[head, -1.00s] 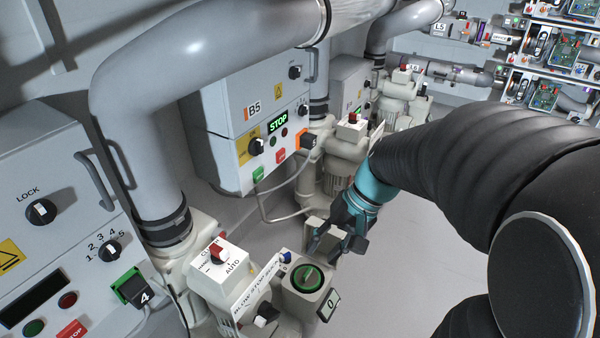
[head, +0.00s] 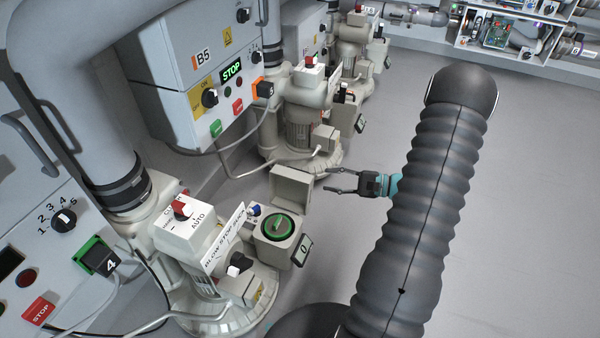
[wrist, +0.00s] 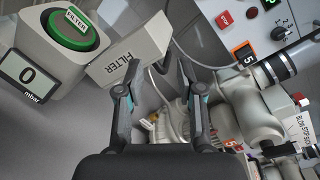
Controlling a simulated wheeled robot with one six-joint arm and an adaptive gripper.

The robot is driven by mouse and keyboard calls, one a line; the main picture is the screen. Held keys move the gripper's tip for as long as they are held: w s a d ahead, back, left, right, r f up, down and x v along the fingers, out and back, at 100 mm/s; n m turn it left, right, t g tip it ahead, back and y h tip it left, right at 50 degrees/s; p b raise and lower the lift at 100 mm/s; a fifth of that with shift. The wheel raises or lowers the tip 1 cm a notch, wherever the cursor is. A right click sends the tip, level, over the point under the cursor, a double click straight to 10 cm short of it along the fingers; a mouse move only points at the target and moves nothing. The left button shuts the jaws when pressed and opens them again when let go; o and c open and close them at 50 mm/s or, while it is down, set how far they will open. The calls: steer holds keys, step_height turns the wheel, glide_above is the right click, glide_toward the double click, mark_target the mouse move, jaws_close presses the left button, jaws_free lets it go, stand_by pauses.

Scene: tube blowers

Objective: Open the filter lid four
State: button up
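The filter box of blower four (head: 275,240) is pale grey with a green round filter (head: 278,227) showing inside its open top. Its lid (head: 292,187) stands raised at the back edge of the box. In the wrist view the filter (wrist: 73,28), labelled FILTER, is at the upper left, and the lid (wrist: 128,48) stands beside it, left of my fingers. My gripper (head: 330,181) is to the right of the lid in the head view, with its fingers apart and nothing between them. It also shows open in the wrist view (wrist: 157,75). It appears apart from the lid.
A pressure display reading 0 (head: 302,249) is on the box's right side. The blower's red-topped switch box (head: 185,222) stands at left. A control cabinet marked B5 (head: 190,75) and another blower (head: 298,125) are behind. The floor at right (head: 540,200) is clear.

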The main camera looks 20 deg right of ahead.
mark_target(293, 186)
steer(key=d+f+m+t, duration=0.2)
steer(key=d+f+t, duration=0.1)
steer(key=f, duration=0.1)
steer(key=shift+h, duration=0.4)
steer(key=x, duration=1.3)
steer(key=shift+w+r, duration=0.1)
steer(key=shift+w, duration=0.2)
jaws_close()
